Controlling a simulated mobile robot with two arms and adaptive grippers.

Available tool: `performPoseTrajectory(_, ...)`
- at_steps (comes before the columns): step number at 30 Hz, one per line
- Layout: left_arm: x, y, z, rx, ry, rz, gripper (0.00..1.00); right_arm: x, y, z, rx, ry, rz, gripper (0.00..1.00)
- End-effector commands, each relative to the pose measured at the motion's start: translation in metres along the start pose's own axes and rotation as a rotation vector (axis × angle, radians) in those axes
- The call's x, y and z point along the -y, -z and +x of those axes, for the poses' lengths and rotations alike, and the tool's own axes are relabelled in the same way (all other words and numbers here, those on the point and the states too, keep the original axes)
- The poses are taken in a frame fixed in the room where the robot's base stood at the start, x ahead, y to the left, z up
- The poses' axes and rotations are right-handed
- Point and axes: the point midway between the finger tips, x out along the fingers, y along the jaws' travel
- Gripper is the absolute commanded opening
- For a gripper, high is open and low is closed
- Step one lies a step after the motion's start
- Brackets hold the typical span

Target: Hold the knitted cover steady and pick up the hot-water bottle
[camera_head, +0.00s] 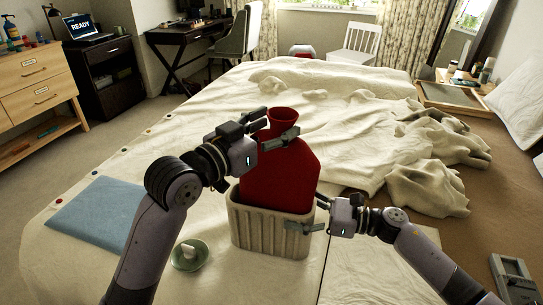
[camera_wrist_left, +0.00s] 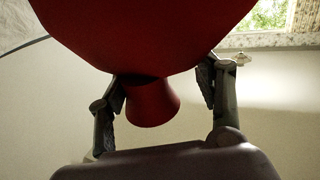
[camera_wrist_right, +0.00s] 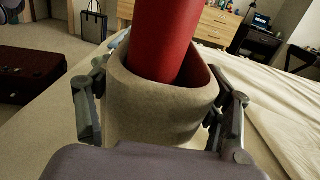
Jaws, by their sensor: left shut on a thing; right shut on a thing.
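The red hot-water bottle (camera_head: 285,180) stands upright with its lower part inside the beige ribbed knitted cover (camera_head: 270,232) on the bed. My left gripper (camera_head: 273,135) is shut on the bottle near its neck, one finger on each side; the left wrist view shows the red body and neck (camera_wrist_left: 150,103) between the fingers. My right gripper (camera_head: 315,215) is shut on the cover's right side near its rim; in the right wrist view the cover (camera_wrist_right: 155,110) sits between its fingers with the bottle (camera_wrist_right: 163,40) rising out of the opening. The bottle's lower end is hidden in the cover.
A blue folded cloth (camera_head: 92,215) and a small green dish (camera_head: 189,254) lie to the left of the cover. A rumpled cream blanket (camera_head: 435,150) covers the bed's right side. A wooden tray (camera_head: 455,98) is at the far right.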

Motion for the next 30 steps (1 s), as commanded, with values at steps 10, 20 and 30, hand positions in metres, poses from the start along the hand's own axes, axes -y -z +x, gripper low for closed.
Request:
performPoseTrajectory(10,-0.001,0.073,-0.001,-0.015,-0.004,-0.005,0.0,-0.001,0.002,0.0,-0.003,-0.001,0.003,0.39)
performPoseTrajectory(20,0.001,0.08,-0.001,-0.01,0.002,-0.004,0.0,0.0,0.002,-0.001,-0.003,0.001,0.004,0.38)
performPoseTrajectory(30,0.002,0.08,-0.001,-0.009,0.004,-0.003,0.0,0.0,0.002,-0.001,-0.003,0.002,0.003,0.9)
